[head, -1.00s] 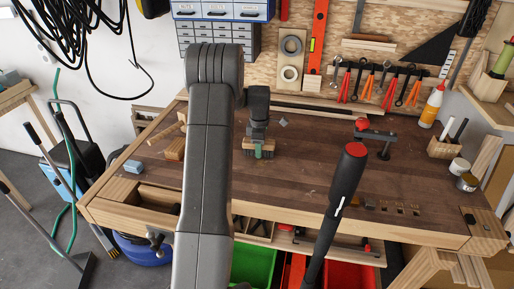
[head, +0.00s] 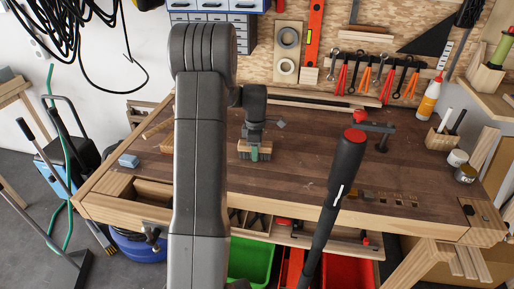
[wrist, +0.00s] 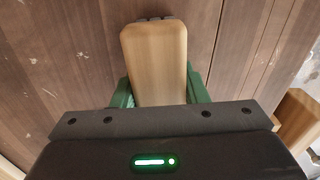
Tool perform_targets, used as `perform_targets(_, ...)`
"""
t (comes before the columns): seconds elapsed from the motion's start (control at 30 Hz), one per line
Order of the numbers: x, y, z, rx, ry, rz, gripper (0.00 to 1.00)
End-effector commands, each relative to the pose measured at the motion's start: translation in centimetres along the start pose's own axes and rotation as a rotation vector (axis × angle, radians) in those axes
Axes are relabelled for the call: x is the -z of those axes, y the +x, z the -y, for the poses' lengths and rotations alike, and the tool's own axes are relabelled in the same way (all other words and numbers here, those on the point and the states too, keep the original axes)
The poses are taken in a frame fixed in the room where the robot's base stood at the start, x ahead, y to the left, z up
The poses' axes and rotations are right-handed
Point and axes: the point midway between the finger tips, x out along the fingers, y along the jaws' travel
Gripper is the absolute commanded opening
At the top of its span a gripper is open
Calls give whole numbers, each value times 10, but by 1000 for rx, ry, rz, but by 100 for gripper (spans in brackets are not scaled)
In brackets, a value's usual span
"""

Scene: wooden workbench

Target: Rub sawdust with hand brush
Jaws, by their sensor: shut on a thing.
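The hand brush (head: 263,150) has a pale wooden body and dark bristles. It is on or just above the dark wooden bench top, left of the middle; exact bristle contact cannot be told. My gripper (head: 254,154) is shut on it from above, with green fingers. In the wrist view, the brush's wooden body (wrist: 154,55) lies between the green fingers (wrist: 158,88), with a strip of bristles at its far end. Pale specks (wrist: 33,61) lie on the wood left of the brush; I cannot tell whether they are sawdust.
A red-handled clamp (head: 378,130) stands to the right. A wooden holder (head: 440,143) and cans (head: 457,158) stand at the right end. Tools hang behind. The bench between brush and clamp is mostly clear.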

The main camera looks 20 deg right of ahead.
Motion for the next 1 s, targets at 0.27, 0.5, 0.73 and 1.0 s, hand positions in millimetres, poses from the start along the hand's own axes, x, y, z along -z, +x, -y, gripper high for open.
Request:
perform_targets(0.27,2,3,17,3,0,0,22)
perform_targets(0.5,3,4,32,6,0,0,22)
perform_targets(0.73,4,2,49,6,0,0,22)
perform_targets(1.0,5,2,52,6,0,0,22)
